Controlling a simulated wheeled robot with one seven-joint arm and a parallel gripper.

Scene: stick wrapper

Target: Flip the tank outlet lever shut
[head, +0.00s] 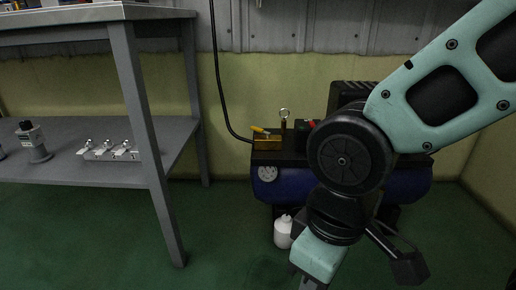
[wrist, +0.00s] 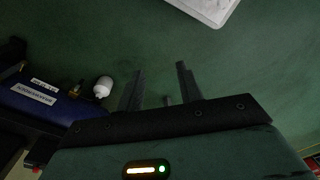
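The compressor with its blue tank (head: 265,187) stands on the floor against the back wall, partly hidden behind my arm. A brass valve block (head: 267,145) with a small yellow lever (head: 261,130) sits on its top left, and a black hose runs into it. The lever appears to lie roughly level, tilted slightly. In the wrist view the blue tank (wrist: 45,100) is at the left edge; the lever is not visible there. My gripper (wrist: 160,68) points toward the floor, with its two fingers apart and nothing between them. It is well away from the lever.
A white bottle (head: 283,231) stands on the floor in front of the tank; it also shows in the wrist view (wrist: 103,87). A grey shelf unit (head: 150,110) stands to the left. A pale flat object (wrist: 207,8) lies at the wrist view's top. The green floor between is clear.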

